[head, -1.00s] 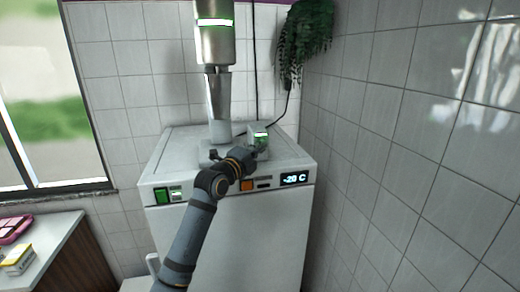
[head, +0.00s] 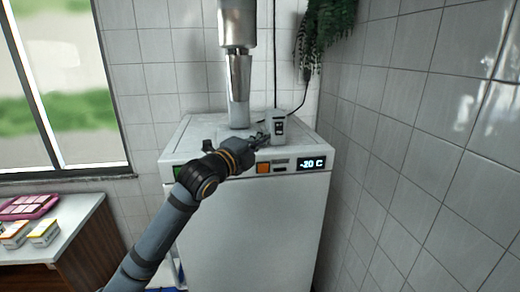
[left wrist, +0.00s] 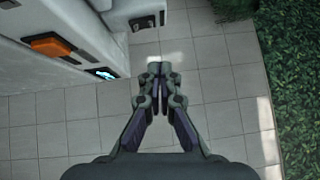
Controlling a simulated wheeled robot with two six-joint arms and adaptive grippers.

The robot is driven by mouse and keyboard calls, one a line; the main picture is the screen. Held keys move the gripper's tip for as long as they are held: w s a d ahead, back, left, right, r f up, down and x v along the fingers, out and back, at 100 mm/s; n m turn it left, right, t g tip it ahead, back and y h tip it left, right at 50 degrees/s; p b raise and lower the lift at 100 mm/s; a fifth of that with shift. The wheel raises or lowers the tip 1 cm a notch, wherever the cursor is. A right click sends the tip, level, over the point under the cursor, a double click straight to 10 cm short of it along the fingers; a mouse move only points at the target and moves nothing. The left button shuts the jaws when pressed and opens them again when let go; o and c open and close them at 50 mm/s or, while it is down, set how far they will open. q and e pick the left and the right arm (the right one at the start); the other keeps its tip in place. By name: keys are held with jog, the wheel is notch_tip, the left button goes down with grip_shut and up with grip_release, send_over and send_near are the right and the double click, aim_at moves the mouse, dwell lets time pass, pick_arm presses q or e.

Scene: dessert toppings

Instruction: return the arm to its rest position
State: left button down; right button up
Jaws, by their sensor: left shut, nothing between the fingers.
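My left arm reaches up from the bottom of the head view. Its gripper (head: 262,141) is at the front top edge of a white machine (head: 250,225), close to a small grey box (head: 278,127). I cannot tell whether they touch. In the left wrist view the fingers (left wrist: 158,68) are together and empty, with tiled floor behind them. The machine's orange button (left wrist: 50,45) and lit display (left wrist: 107,74) are at upper left there. My right gripper is not in view.
A silver dispenser tube (head: 239,75) stands on the machine. A plant (head: 325,30) hangs behind it, and a tiled wall (head: 420,150) rises at right. A counter (head: 75,225) at left holds a pink tray (head: 28,206) and small boxes (head: 43,233). Green foliage (left wrist: 290,70) is at right.

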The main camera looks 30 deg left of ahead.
pick_arm(q)
jog(key=s+d+f+n+g+y, duration=0.1)
jog(key=s+f+n+g, duration=0.25)
jog(key=f, duration=0.85)
jog(key=s+d+f+n+g+y, duration=0.1)
jog(key=s+d+f+n+g, duration=0.25)
jog(key=f, duration=0.85)
jog(key=s+f+n+g+y, duration=0.1)
jog(key=s+f+n+g, duration=0.3)
jog(key=s+f+n, duration=0.5)
jog(key=s+f+n+g+y, duration=0.1)
jog(key=s+f+n+g, duration=0.3)
jog(key=s+f, duration=0.95)
jog(key=s+a+f+g, duration=0.1)
jog(key=s+a+f, duration=0.1)
jog(key=f, duration=0.9)
jog(key=s+a+f, duration=0.1)
jog(key=f, duration=1.1)
jog(key=s+a+f+g, duration=0.1)
jog(key=s+f, duration=1.6)
jog(key=s, duration=0.2)
jog(key=shift+s+a+f+n+g+b, duration=0.2)
jog(key=shift+s+a+n+g+b, duration=0.1)
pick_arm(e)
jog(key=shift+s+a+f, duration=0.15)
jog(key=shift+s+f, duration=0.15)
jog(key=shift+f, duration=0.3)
